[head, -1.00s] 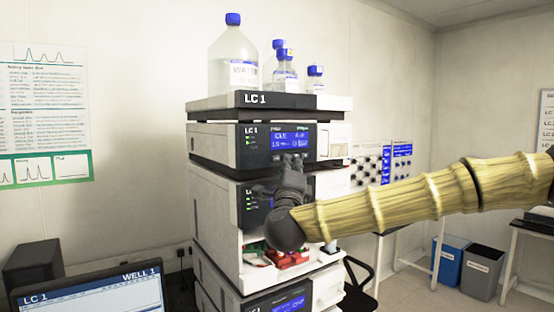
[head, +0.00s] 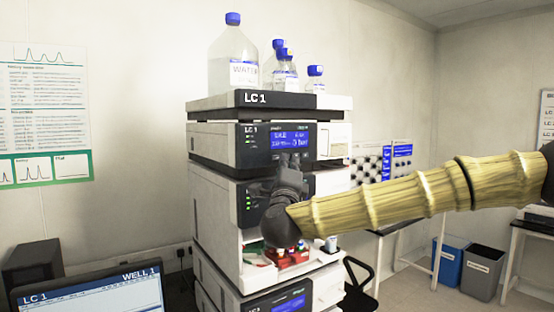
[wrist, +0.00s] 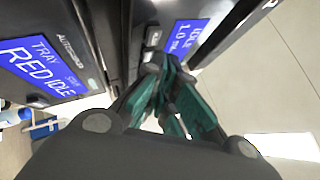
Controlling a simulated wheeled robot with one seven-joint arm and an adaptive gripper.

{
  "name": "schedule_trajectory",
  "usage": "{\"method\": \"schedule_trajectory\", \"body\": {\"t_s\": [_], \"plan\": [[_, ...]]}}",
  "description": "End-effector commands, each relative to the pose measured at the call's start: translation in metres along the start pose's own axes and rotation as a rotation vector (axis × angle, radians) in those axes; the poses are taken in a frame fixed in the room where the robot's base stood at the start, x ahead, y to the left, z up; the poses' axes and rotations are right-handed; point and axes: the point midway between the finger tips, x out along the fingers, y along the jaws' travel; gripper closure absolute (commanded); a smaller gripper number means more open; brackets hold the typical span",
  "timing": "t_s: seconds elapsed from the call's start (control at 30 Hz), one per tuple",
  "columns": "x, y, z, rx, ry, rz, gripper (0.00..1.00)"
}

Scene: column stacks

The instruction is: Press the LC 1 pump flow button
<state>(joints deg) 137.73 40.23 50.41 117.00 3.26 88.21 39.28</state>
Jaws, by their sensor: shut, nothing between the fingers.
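The LC 1 pump module (head: 224,145) is the upper unit of the stack, with a lit blue display (head: 290,138). In the wrist view its display (wrist: 180,36) reads IDLE and 1.0. My gripper (head: 290,158) points at the pump's front panel just below that display. In the wrist view the teal fingers of my gripper (wrist: 160,64) are shut and empty, their tips close to small pale buttons (wrist: 151,42) beside the display. I cannot tell whether the tips touch a button. The flow button's label is not readable.
Below the pump sits the autosampler, whose display (wrist: 42,68) shows TRAY RED IDLE. A red vial rack (head: 291,258) stands in its open bay. Bottles, including a large water bottle (head: 232,65), stand on top of the stack. A monitor (head: 88,290) is at the lower left.

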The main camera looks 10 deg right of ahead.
Motion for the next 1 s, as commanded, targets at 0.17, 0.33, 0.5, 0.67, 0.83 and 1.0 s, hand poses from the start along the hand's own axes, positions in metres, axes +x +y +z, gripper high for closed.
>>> {"method": "schedule_trajectory", "body": {"t_s": [0.17, 0.33, 0.5, 0.67, 0.83, 1.0], "plan": [[0.0000, -0.0001, -0.0001, 0.000, 0.000, 0.000, 1.00], [0.0000, -0.0001, -0.0001, 0.000, 0.000, 0.000, 1.00], [0.0000, -0.0001, -0.0001, 0.000, 0.000, 0.000, 1.00], [0.0001, 0.0005, 0.0001, 0.000, 0.000, 0.000, 1.00], [0.0018, 0.0034, 0.0021, 0.000, 0.000, 0.000, 1.00], [0.0052, 0.0046, 0.0046, 0.000, 0.001, -0.001, 1.00]]}}
